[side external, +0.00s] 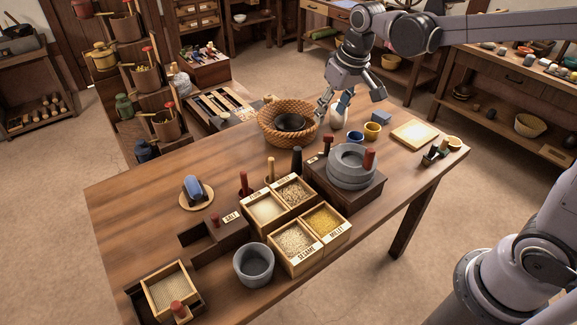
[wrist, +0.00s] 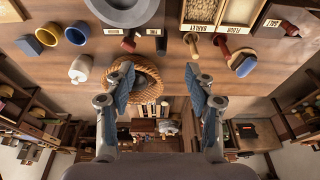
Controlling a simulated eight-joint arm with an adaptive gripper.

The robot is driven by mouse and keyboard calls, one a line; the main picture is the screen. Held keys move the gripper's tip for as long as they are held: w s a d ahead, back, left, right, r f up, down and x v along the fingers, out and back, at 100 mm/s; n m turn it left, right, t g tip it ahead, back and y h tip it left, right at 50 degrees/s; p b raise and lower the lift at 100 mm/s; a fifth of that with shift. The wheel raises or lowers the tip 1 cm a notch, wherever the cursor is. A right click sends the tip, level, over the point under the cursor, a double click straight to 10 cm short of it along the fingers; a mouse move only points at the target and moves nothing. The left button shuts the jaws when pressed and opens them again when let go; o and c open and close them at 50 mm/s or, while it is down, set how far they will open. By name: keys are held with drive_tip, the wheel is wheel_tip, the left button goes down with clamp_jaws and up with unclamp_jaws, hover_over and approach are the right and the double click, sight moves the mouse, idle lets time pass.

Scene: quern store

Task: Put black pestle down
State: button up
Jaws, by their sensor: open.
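The black pestle (side external: 297,160) stands upright on the table between the grain boxes and the quern base. Its dark shape also shows in the wrist view (wrist: 162,45), near the top. My gripper (side external: 348,102) is over the far side of the table, beyond the quern and to the right of the woven basket. In the wrist view my gripper (wrist: 161,84) has its two fingers spread wide apart, with nothing between them. The pestle is clear of both fingers.
The grey stone quern (side external: 352,168) stands on a dark base. The woven basket (side external: 270,128) holds a black bowl (side external: 291,122). Labelled grain boxes (side external: 318,251) and a grey mortar (side external: 254,265) stand at the front. A blue cup (side external: 355,137) and yellow cup (side external: 372,131) stand right. The left tabletop is mostly clear.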

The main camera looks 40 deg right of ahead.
drive_tip(key=s+f+t, duration=0.1)
drive_tip(key=s+t, duration=0.2)
drive_tip(key=s, duration=1.3)
drive_tip(key=shift+s+d+f+t, duration=0.15)
drive_tip(key=shift+d+f+t, duration=0.1)
drive_tip(key=shift+t, duration=0.15)
drive_tip(key=shift+s+f, duration=0.2)
drive_tip(key=shift+s, duration=0.05)
drive_tip(key=shift+c, duration=0.3)
